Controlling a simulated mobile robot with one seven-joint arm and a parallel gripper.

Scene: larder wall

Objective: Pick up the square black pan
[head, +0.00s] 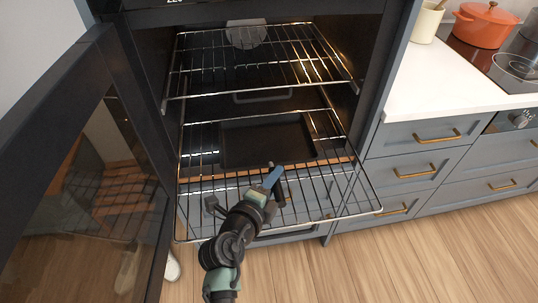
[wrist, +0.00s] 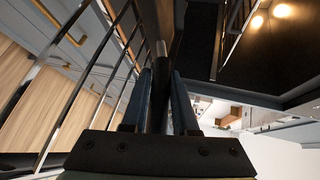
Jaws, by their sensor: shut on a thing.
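The square black pan (head: 262,142) lies on the lower oven rack (head: 330,190), inside the open oven. Its dark handle (head: 279,188) points forward over the pulled-out part of the rack. My gripper (head: 273,178) is at the handle, in front of the pan. In the wrist view the two blue fingers of my gripper (wrist: 162,95) stand on either side of the dark handle (wrist: 161,48) and are shut on it. Part of the handle is hidden by the fingers. I cannot tell whether the pan touches the rack everywhere.
The oven door (head: 85,170) stands open at the left. An empty upper rack (head: 260,60) is above the pan. Drawers (head: 425,170) and a white counter (head: 425,85) are at the right, with an orange pot (head: 485,25) on the hob. Wooden floor (head: 440,245) is clear in front.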

